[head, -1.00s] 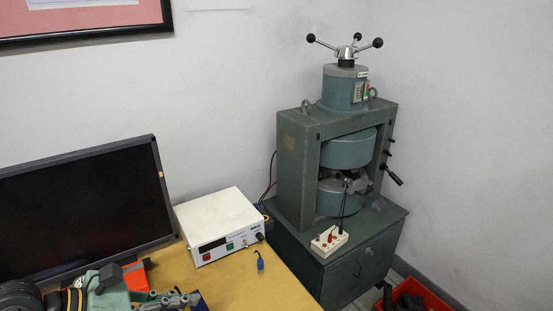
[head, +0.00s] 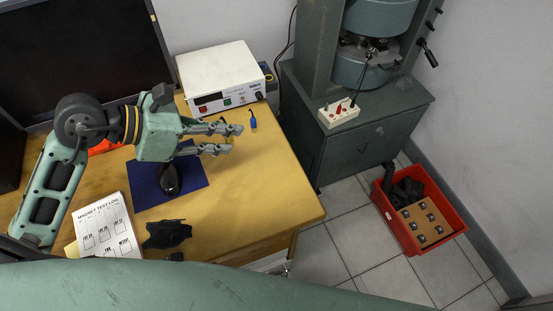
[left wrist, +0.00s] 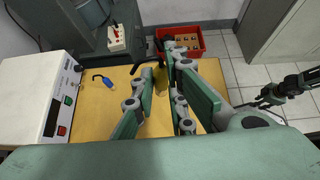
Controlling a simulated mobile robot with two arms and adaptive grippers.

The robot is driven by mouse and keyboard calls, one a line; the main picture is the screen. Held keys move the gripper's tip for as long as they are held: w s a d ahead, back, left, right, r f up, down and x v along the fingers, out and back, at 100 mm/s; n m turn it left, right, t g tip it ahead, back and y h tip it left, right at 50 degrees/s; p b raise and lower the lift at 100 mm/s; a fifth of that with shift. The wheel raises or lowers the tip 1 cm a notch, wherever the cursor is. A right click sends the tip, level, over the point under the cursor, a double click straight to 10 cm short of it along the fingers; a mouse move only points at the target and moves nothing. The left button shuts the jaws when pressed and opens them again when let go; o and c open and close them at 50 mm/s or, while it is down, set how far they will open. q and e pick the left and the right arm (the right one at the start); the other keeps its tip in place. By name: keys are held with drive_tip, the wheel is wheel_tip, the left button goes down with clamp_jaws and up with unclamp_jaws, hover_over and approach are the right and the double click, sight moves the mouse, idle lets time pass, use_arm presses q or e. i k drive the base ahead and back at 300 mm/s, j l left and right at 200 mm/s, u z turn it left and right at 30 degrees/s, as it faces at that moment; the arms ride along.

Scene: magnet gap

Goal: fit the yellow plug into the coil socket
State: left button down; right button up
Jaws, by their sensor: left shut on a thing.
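My left gripper (head: 228,140) is over the wooden table, pointing right. In the left wrist view its fingers (left wrist: 162,70) are shut on the yellow plug (left wrist: 161,80), whose short black lead curves out to the left. The plug barely shows against the table in the head view. A white terminal block (head: 340,113) with red and dark parts sits on the magnet's cabinet, apart from the gripper; it also shows in the left wrist view (left wrist: 117,38). I cannot tell which part is the coil socket. My right gripper (left wrist: 262,98) seems to show small and dark in the left wrist view.
A blue plug (head: 253,123) lies beside the white power supply (head: 222,75). A dark mouse (head: 170,180) lies on a blue mat (head: 143,192) below my left gripper. A red crate (head: 458,212) stands on the floor. A gap of floor lies right of the table's edge.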

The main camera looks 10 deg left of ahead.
sight(213, 76)
drive_tip(key=i+l+u, duration=0.15)
drive_tip(key=l+u, duration=0.3)
drive_tip(key=l, duration=0.2)
drive_tip(key=l+u, duration=0.5)
drive_tip(key=l, duration=0.2)
drive_tip(key=u, duration=0.25)
